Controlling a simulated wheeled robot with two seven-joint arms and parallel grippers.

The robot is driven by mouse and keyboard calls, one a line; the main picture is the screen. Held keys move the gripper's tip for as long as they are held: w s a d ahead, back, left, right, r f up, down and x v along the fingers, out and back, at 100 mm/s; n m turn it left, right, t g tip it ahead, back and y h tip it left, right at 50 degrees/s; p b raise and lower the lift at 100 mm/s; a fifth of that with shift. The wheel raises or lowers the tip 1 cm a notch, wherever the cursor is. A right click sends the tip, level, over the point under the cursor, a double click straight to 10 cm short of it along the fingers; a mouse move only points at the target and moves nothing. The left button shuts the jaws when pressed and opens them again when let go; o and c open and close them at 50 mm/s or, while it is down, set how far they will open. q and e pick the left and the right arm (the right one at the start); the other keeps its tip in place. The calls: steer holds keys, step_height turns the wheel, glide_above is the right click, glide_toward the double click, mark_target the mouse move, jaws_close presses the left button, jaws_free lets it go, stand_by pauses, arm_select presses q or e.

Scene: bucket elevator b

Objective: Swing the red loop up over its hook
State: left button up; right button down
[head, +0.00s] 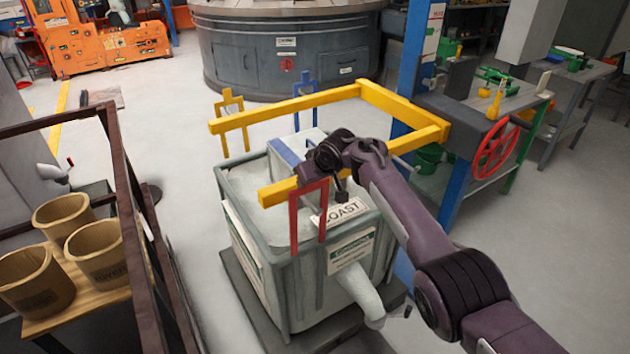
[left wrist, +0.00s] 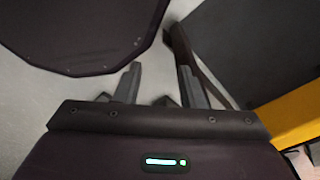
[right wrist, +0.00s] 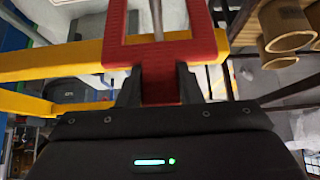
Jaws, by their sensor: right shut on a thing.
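The red loop (head: 294,222) stands upright at the near side of the white bag (head: 240,208). My right gripper (head: 318,176) is shut on the loop's top; in the right wrist view the red loop (right wrist: 160,50) runs up from between the fingers (right wrist: 158,88). The near arm of the yellow frame (head: 278,192) ends just left of the loop. This yellow bar (right wrist: 55,62) shows on both sides of the loop in the right wrist view; I cannot tell whether it passes through or behind. My left gripper (left wrist: 158,85) is open and empty, outside the head view.
A yellow loop (head: 232,108) and a blue loop (head: 304,90) stand at the frame's far bar. The bag sits in a grey crate (head: 284,290). A red handwheel (head: 496,150) is at right. Brown buckets (head: 62,212) stand behind a dark rail (head: 125,180) at left.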

arm_select(q)
steer(key=shift+s+a, duration=0.1)
steer(key=shift+a, duration=0.3)
arm_select(e)
steer(key=shift+w+a, duration=0.1)
steer(key=c, duration=1)
jaws_free()
arm_select(q)
steer(key=shift+a, duration=0.1)
steer(key=shift+f, duration=0.15)
arm_select(e)
steer(key=v, duration=0.7)
steer(key=shift+r, duration=0.25)
